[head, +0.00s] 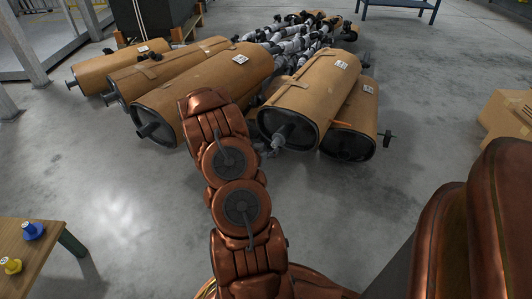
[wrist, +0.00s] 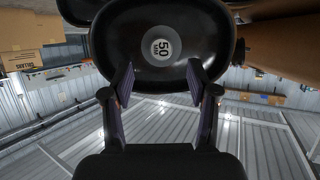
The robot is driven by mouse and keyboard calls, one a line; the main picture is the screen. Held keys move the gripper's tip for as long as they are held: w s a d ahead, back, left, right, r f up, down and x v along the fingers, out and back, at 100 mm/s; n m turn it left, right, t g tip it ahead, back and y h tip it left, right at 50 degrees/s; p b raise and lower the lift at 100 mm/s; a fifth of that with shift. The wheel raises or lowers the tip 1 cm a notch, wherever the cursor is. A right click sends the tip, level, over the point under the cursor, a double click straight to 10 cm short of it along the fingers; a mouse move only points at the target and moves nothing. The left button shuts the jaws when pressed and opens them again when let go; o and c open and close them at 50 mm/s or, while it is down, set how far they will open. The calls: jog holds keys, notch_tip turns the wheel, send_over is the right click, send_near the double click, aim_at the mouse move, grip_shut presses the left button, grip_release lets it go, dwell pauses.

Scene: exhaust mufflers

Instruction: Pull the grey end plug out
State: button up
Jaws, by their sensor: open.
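In the wrist view, a round grey plug face (wrist: 162,48) marked "50" sits in the middle of a black muffler end (wrist: 125,30). My gripper (wrist: 160,68) is open, its two fingers apart on either side of the plug face and below it in the picture; nothing is held between them. In the head view, a grey plug (head: 290,136) sticks out of the near end of a brown-wrapped muffler (head: 312,92) right of my arm. My arm hides the gripper there. I cannot tell for sure that both views show the same plug.
More wrapped mufflers (head: 215,85) lie left of my arm, one with a dark plug (head: 148,130). Another muffler (head: 352,120) lies low at the right. A table (head: 40,255) at lower left holds a blue plug (head: 33,231) and a yellow plug (head: 11,265). Cartons (head: 508,115) stand right.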

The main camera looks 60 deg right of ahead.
aim_at(273, 145)
jog(key=shift+b+x, duration=1.1)
jog(key=shift+x, duration=2.35)
jog(key=shift+w+r, duration=0.1)
jog(key=shift+c, duration=0.2)
grip_shut()
jog(key=shift+a, duration=0.15)
jog(key=a+p, duration=0.1)
jog(key=a, duration=0.5)
jog(key=shift+w+a, duration=0.2)
jog(key=shift+a, duration=0.05)
jog(key=shift+r+p, duration=0.15)
jog(key=shift+p, duration=0.15)
